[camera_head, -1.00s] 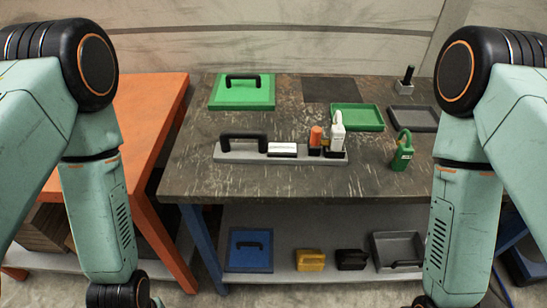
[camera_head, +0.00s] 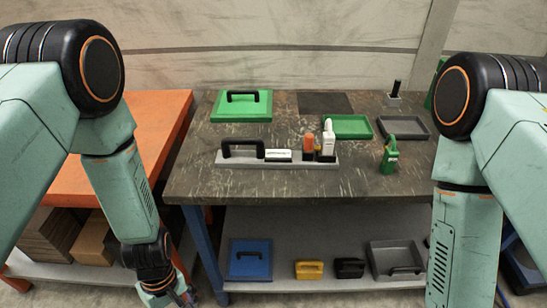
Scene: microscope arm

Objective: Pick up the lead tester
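No thing is labelled, so I cannot tell for sure which one is the lead tester. A small green device (camera_head: 389,160) with a green loop on top stands upright on the right part of the dark workbench (camera_head: 300,186). A white device (camera_head: 328,142), an orange-topped one (camera_head: 309,142) and a white-and-black block (camera_head: 278,155) sit on a grey tray with a black handle (camera_head: 228,161). My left gripper (camera_head: 178,300) is partly in view at the bottom edge, in front of the bench and away from these things. My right gripper is out of view.
A green lid (camera_head: 240,108), a green tray (camera_head: 347,127), a grey tray (camera_head: 402,128) and a black-handled block (camera_head: 393,98) are on the bench. The lower shelf holds a blue lid (camera_head: 250,262) and several boxes. An orange table (camera_head: 120,160) stands left. The bench front is clear.

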